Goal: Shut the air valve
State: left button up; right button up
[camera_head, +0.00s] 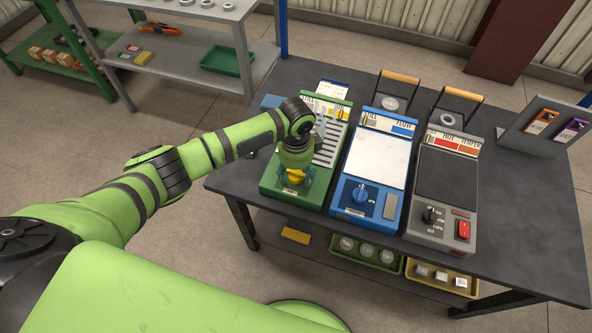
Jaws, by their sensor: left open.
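My left gripper (294,180) points down over the front part of the green unit (318,192) on the dark table. Its fingers are open around or just above a small yellow part (295,172), which they mostly hide. I cannot tell whether they touch it. The yellow part may be the air valve's handle, but its turn position is not clear. The blue unit (379,165) beside it has a round blue knob (361,194) on its front. The right gripper is not in view.
The grey unit (446,180) carries a black knob (431,215) and a red switch (463,230). A grey stand (527,134) is at the table's right. Trays of parts sit on the shelf below. The table's right front (530,235) is clear.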

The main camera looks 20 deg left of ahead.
pick_arm(q)
jog(key=shift+c, duration=0.4)
jog(key=c, duration=1)
jog(key=shift+c, duration=0.2)
jog(key=n+p, duration=0.3)
jog(key=shift+s+r+p, duration=0.1)
jog(key=shift+r+p, duration=0.1)
jog(key=shift+p, duration=0.1)
jog(key=n+p, duration=0.3)
jog(key=n, duration=0.1)
jog(key=shift+n, duration=0.4)
jog(key=n+p, duration=0.3)
jog(key=n, duration=0.2)
jog(key=shift+f, duration=0.15)
jog(key=n+p, duration=0.1)
jog(key=n, duration=0.3)
jog(key=shift+o, duration=0.3)
jog(key=shift+n+p, duration=0.4)
jog(key=shift+n, duration=0.2)
